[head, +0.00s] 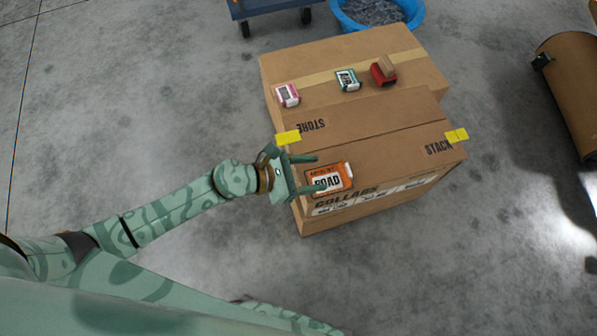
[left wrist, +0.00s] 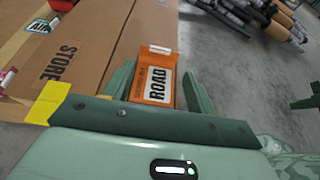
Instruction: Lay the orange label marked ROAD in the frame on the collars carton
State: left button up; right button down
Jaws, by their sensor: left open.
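The orange label marked ROAD (head: 332,178) is on or just above the top of the collars carton (head: 372,132), near its front left edge. It also shows in the left wrist view (left wrist: 156,76), upright between my fingers. My left gripper (head: 321,174) is open, with one finger on each side of the label. In the left wrist view a small gap shows beside the right finger. The carton carries the words STORE, STACK and COLLARS, with white boxes on its front. I cannot make out the frame; the label and gripper may hide it. My right gripper is not in view.
A pink label (head: 287,94), a green label (head: 347,79) and a red piece with a tan block (head: 383,72) sit on the carton's back part. Yellow tabs (head: 288,137) (head: 456,135) mark two edges.

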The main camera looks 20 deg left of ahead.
pick_arm(q)
jog(key=v, duration=0.3)
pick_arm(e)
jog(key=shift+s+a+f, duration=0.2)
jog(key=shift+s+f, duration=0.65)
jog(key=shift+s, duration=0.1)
pick_arm(q)
jog(key=shift+f+n, duration=0.1)
jog(key=shift+n, duration=0.2)
jog(key=s+a+f+n+t+y, duration=0.2)
jog(key=s+a+f+n+y, duration=0.3)
jog(key=n, duration=0.7)
jog(key=s+a+f+n+t+y, duration=0.1)
jog(key=s+a+f+n+y, duration=0.2)
jog(key=a+n+y, duration=0.55)
jog(key=s+a+f+n+g, duration=0.1)
jog(key=s+f+n+g, duration=0.1)
jog(key=s+n, duration=0.4)
jog(key=s+a+f+n+g, duration=0.2)
jog(key=s+n+g, duration=0.3)
jog(key=s, duration=0.7)
jog(key=s+a+f+n+g, duration=0.2)
jog(key=s+f+n+g, duration=0.1)
jog(key=s+n, duration=0.4)
jog(key=s, duration=0.2)
jog(key=shift+s+n, duration=0.3)
jog(key=shift+n, duration=0.05)
jog(key=shift+a, duration=0.15)
